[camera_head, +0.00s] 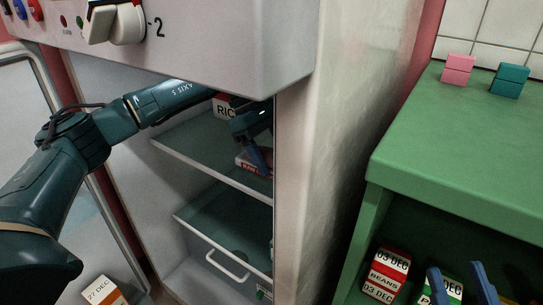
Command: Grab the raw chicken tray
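A small item with a red and white label (246,161), the lettering partly readable as "RAW", sits on the upper shelf inside the open fridge; it may be the raw chicken tray. My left arm reaches in from the left, and its gripper (257,148) is at this item, with a blue finger in front of it. The fridge wall and the arm hide much of both, so I cannot tell whether the gripper touches or holds it. My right gripper (460,283) is at the bottom right, its two blue fingers apart in front of the green cabinet.
A box marked "RIC" (224,108) stands behind my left wrist. A lower fridge shelf (222,217) has a handled drawer beneath. A beans box (386,274) and a green-labelled box (449,287) are in the green cabinet (455,140). Pink (457,69) and teal (509,80) blocks stand on top.

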